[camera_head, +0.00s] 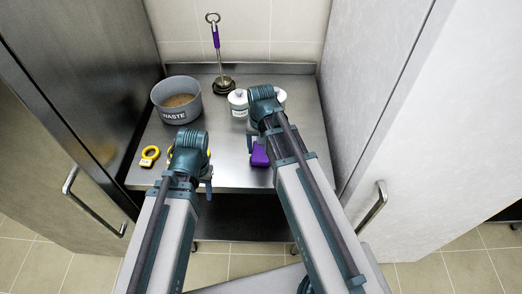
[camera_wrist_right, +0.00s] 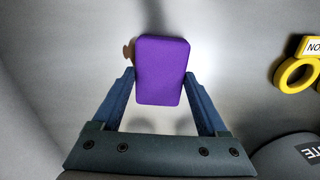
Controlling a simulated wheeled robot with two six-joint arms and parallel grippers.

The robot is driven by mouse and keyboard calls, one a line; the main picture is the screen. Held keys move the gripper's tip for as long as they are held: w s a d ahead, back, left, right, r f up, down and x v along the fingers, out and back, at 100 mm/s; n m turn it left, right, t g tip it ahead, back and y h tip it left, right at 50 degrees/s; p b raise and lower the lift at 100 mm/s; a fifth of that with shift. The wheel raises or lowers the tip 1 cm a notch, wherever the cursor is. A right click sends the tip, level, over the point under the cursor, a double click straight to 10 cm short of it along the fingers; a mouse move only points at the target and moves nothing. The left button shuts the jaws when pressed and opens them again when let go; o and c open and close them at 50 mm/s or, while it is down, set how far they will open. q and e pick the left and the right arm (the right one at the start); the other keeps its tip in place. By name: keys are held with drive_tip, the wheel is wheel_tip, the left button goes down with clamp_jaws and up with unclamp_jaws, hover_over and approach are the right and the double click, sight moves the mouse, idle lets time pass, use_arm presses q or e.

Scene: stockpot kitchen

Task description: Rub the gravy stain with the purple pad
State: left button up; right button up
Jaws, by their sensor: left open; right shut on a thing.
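The purple pad (camera_head: 260,157) is at the right front of the steel worktop; in the right wrist view the pad (camera_wrist_right: 162,70) sits between the fingers of my right gripper (camera_wrist_right: 160,82), which is shut on it. A small part of the brown gravy stain (camera_wrist_right: 128,52) shows past the pad's left edge in that view; the rest is hidden under the pad. I cannot tell whether the pad touches the surface. The stain is hidden in the head view. My left gripper (camera_head: 207,184) is open over the worktop's front edge, its fingers mostly hidden by its arm.
A grey waste tub (camera_head: 177,112) with brown contents stands at the left. A yellow ring with a tag (camera_head: 149,157) lies at the front left. A purple-handled metal tool (camera_head: 222,62) and a white jar (camera_head: 238,103) stand at the back. Tall cabinets flank the worktop (camera_head: 222,150).

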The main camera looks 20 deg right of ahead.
drive_tip(key=shift+w+d, duration=0.2)
drive_tip(key=shift+w, duration=0.55)
drive_tip(key=shift+w+d, duration=0.2)
drive_tip(key=shift+w, duration=0.55)
drive_tip(key=shift+s+d, duration=0.1)
drive_tip(key=shift+s+d+f, duration=0.1)
drive_tip(key=shift+s+d, duration=0.15)
drive_tip(key=shift+d, duration=0.45)
drive_tip(key=shift+s+d+f, duration=0.1)
drive_tip(key=shift+s+d, duration=0.1)
drive_tip(key=shift+d, duration=0.45)
drive_tip(key=shift+s+a+r, duration=0.1)
drive_tip(key=shift+s+a, duration=0.05)
drive_tip(key=shift+s, duration=0.45)
drive_tip(key=shift+s+a, duration=0.1)
drive_tip(key=shift+s, duration=0.45)
drive_tip(key=shift+s+a, duration=0.3)
drive_tip(key=shift+s, duration=0.3)
drive_tip(key=shift+s+a, duration=0.25)
drive_tip(key=shift+s, duration=0.65)
drive_tip(key=shift+s+a, duration=0.25)
drive_tip(key=shift+s, duration=0.65)
